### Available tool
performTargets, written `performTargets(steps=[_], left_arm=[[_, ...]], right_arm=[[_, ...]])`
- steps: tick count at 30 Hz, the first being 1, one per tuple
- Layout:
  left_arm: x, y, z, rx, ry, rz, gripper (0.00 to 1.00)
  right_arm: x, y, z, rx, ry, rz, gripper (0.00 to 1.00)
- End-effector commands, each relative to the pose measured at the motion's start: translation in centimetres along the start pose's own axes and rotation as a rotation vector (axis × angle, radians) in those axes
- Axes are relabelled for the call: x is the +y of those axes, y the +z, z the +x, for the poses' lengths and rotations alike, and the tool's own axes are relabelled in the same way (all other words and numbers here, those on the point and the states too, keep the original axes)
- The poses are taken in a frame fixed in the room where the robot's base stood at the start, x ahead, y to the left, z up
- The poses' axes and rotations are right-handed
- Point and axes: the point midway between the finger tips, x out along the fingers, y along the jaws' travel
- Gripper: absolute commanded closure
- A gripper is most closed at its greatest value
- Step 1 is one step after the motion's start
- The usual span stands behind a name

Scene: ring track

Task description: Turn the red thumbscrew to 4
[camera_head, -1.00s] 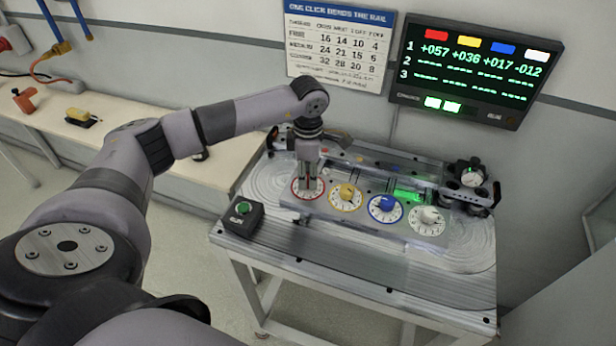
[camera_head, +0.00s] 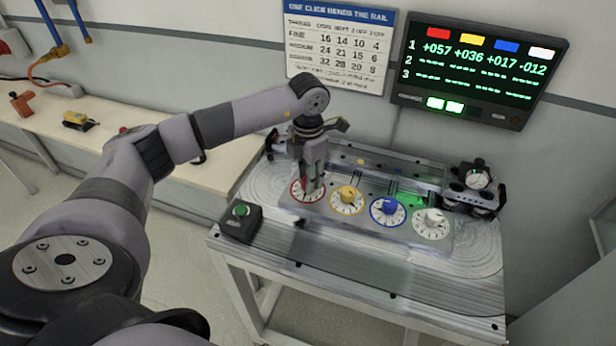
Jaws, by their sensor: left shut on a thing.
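The red thumbscrew's dial (camera_head: 296,194), a white disc with a red rim, is the leftmost of the row on the metal ring-track table. My left gripper (camera_head: 310,188) points down over it with its fingers shut on the red thumbscrew. The fingers hide the thumbscrew itself and most of the dial's middle, so its setting cannot be read. My right gripper does not show.
Yellow (camera_head: 348,199), blue (camera_head: 387,210) and white (camera_head: 432,222) dials stand to the right. A box with a green button (camera_head: 241,211) sits front left. A screen (camera_head: 478,70) on the wall shows +057, +036, +017, -012. A chart (camera_head: 338,47) hangs beside it.

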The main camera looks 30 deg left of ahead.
Motion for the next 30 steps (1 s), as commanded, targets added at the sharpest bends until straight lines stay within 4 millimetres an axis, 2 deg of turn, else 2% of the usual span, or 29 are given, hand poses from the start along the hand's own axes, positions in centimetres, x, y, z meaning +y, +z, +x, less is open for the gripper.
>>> performTargets(steps=[16,17,25,30], left_arm=[[0.1,0.06,-0.16,-0.002,0.002,-0.024,0.99],[0.1,0.06,-0.16,-0.002,0.002,-0.024,0.69],[0.05,0.03,-0.07,-0.001,0.001,-0.023,0.51],[0.03,0.02,-0.04,0.0,0.001,-0.023,0.51]], right_arm=[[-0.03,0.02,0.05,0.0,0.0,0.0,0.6],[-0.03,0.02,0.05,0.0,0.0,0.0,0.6],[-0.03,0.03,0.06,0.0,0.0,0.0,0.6],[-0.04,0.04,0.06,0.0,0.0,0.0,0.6]])
